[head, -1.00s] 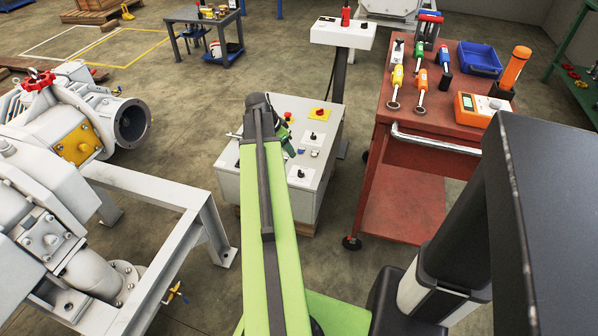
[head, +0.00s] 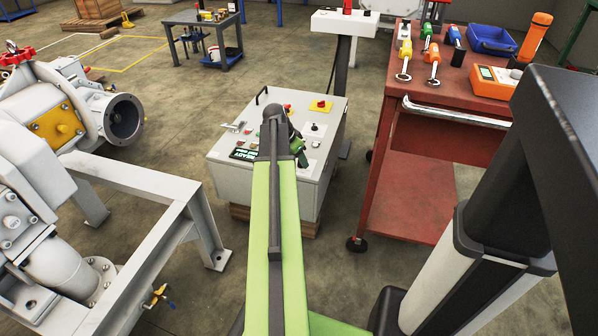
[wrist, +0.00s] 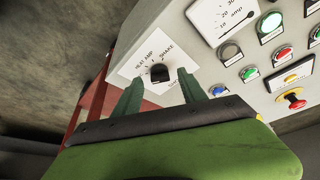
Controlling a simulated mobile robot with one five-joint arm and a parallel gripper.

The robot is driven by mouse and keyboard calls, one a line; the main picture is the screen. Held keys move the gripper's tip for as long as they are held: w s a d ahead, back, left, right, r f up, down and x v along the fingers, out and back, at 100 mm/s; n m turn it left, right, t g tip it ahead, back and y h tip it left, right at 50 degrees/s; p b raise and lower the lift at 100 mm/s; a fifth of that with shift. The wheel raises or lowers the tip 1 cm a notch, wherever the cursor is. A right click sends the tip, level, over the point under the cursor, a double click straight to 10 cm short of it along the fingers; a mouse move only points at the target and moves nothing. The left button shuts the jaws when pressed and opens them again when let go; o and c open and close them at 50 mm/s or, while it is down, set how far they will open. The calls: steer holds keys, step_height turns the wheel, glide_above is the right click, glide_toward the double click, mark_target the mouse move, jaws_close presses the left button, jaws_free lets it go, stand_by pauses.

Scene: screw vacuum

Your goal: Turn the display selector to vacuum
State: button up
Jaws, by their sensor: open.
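In the head view, the grey control box (head: 275,183) stands ahead of me, with a dark display (head: 243,154) showing green text. My arm hides part of its top.
Near the knob, the panel has a white amp meter (wrist: 222,18), coloured buttons and a red emergency stop (wrist: 292,99). A red tool trolley (head: 415,195) stands right of the box. Grey machinery (head: 60,190) stands on the left.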

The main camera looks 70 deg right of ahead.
steer(key=shift+s+d+f, duration=0.1)
steer(key=shift+d+f, duration=0.05)
steer(key=shift+f, duration=0.35)
steer(key=shift+r, duration=0.1)
jaws_close()
steer(key=shift+n, duration=0.4)
jaws_free()
